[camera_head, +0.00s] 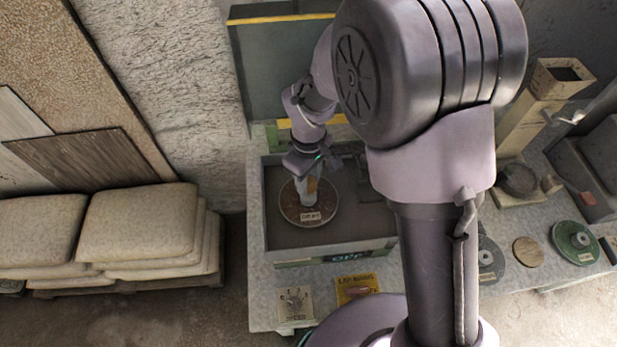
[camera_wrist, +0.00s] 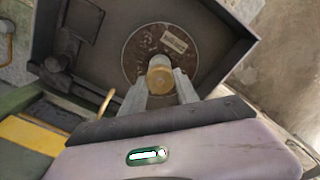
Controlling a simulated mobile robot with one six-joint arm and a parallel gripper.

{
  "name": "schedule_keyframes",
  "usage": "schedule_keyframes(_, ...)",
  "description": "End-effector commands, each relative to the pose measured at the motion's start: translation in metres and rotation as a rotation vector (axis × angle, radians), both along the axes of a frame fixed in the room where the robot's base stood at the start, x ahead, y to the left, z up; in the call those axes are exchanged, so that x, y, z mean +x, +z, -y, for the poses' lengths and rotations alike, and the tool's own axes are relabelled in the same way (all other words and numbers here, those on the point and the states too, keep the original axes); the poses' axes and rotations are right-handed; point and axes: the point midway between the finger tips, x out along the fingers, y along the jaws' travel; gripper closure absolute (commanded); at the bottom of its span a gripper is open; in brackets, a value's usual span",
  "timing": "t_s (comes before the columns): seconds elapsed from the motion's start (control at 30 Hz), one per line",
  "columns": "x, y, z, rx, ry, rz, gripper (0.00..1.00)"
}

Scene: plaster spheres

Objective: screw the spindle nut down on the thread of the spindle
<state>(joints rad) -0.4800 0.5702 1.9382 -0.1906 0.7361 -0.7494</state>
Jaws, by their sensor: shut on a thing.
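My gripper (camera_wrist: 161,88) is shut on the brass-coloured spindle nut (camera_wrist: 160,70), one finger on each side of it. The nut sits at the middle of a round brown disc (camera_wrist: 136,65) with a pale label, inside a grey open-topped box (camera_wrist: 228,65). In the head view my gripper (camera_head: 309,190) reaches down over the disc (camera_head: 325,203) in the same box (camera_head: 270,228). The spindle and its thread are hidden under the nut and fingers, so I cannot tell how far down the nut is.
The box walls stand close around the disc. On the bench to the right lie a dark disc (camera_head: 490,262), a wooden disc (camera_head: 528,252) and a green disc (camera_head: 575,243). A yellow card (camera_head: 357,287) lies in front of the box. Stacked sacks (camera_head: 135,228) are at the left.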

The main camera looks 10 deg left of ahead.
Motion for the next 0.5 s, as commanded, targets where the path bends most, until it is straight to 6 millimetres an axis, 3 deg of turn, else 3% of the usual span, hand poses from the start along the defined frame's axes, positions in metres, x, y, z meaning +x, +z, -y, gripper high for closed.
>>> schedule_keyframes(0.5, 0.0001, -0.0069, 0.0, 0.0, 0.0, 0.0, 1.0)
